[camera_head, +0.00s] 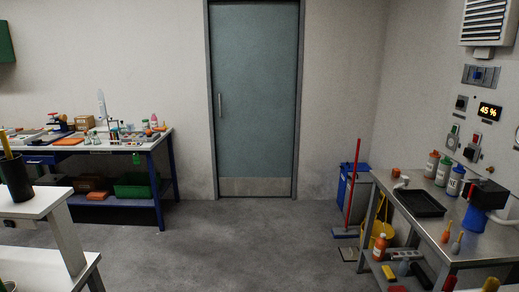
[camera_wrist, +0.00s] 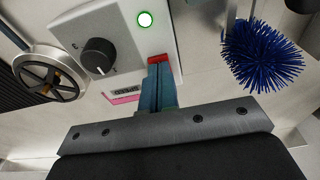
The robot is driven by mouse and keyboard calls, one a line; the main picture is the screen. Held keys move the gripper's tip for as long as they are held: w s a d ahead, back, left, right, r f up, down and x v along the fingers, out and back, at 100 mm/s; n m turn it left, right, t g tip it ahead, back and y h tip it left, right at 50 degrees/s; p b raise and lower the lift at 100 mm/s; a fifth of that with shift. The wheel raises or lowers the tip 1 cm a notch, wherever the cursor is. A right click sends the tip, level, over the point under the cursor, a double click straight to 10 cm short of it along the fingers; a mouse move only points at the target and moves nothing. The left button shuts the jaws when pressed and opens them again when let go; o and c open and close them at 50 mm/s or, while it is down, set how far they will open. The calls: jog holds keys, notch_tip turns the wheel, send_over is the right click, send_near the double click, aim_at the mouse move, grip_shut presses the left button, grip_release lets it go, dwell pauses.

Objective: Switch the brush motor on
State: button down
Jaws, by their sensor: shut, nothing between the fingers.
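In the wrist view my gripper (camera_wrist: 157,68) is shut and empty. Its teal fingers point up the picture onto the lower right of a pale control panel (camera_wrist: 125,18). A red part (camera_wrist: 158,58), possibly a switch, shows at the fingertips and is partly hidden by them; I cannot tell whether they touch. The panel has a black dial (camera_wrist: 97,55) and a round green lamp (camera_wrist: 145,19) that glows. A blue bristle brush (camera_wrist: 262,55) hangs on a rod to the right of the panel. My gripper does not show in the head view.
A handwheel (camera_wrist: 50,74) is left of the panel. In the head view a steel bench (camera_head: 408,202) with bottles and a black tray (camera_head: 420,204) stands at right, below wall controls and a "45 %" display (camera_head: 489,110). A cluttered bench (camera_head: 160,143) stands at left. The middle floor is clear.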

notch_tip(320, 180, up, 7)
dwell(0.8)
notch_tip(320, 180, down, 7)
jog(key=shift+f, duration=0.1)
dwell(0.5)
jog(key=a+r+h, duration=0.1)
jog(key=a+r, duration=0.2)
jog(key=r, duration=1.2)
jog(key=shift+a, duration=0.35)
dwell(0.6)
